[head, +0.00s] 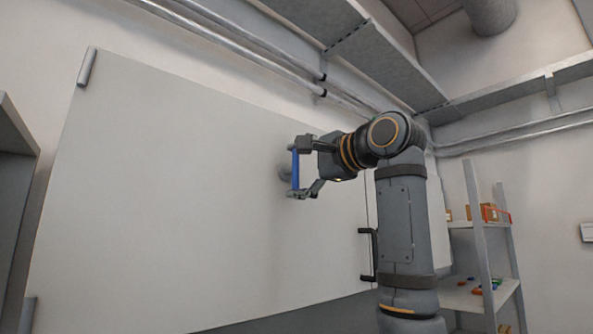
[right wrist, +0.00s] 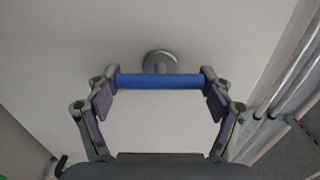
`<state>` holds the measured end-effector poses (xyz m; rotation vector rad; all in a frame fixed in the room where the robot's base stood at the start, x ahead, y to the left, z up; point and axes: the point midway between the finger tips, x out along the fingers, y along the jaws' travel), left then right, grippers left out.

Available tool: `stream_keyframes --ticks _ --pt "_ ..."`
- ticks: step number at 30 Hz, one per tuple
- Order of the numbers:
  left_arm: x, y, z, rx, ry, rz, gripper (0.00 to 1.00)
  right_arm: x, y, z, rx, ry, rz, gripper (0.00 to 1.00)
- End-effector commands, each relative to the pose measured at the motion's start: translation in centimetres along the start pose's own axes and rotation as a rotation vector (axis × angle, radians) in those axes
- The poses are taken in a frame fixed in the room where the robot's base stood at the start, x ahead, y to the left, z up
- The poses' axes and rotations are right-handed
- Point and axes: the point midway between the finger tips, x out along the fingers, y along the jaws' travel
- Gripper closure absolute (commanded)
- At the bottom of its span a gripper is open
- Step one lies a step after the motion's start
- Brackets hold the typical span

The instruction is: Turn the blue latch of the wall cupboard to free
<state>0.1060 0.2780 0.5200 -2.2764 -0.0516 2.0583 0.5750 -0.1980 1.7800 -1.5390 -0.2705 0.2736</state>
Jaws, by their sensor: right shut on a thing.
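The wall cupboard has a large pale door (head: 170,190). Its blue latch (head: 295,170) is a bar on a round grey mount (head: 284,172); the bar stands nearly upright in the head view. My right gripper (head: 297,168) is shut on the two ends of the bar, one finger above and one below. In the right wrist view the blue latch (right wrist: 160,81) spans between the fingertips of my right gripper (right wrist: 160,84), with the grey mount (right wrist: 159,62) behind it. My left gripper is not in view.
A black handle (head: 368,255) sits at the door's right edge, left of my right arm. A grey shelf rack (head: 480,240) with small boxes and coloured items stands at the right. Pipes (head: 240,50) and cable trays run above the cupboard.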

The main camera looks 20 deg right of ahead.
Motion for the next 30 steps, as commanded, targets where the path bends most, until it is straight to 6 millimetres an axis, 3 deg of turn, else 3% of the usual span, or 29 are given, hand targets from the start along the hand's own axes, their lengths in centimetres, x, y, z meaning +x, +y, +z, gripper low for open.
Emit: stream_keyframes --ticks 3,4,8,20,23,30 --pt "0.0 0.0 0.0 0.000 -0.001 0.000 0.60 0.0 0.0 0.0 0.005 -0.001 -0.001 0.75" --pt "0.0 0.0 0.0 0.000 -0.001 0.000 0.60 0.0 0.0 0.0 0.005 -0.001 -0.001 0.17" --pt "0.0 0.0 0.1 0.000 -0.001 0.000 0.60 0.0 0.0 0.0 0.003 -0.001 0.000 0.00" --pt "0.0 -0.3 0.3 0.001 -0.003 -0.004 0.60 -0.4 -0.1 0.0 0.000 -0.001 -0.002 0.00" --pt "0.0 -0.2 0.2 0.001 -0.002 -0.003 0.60 -1.8 -0.1 0.0 0.000 0.000 -0.004 0.00" --pt "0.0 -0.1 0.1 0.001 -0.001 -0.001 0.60 -7.7 -0.1 -0.1 0.000 0.003 -0.004 0.00"
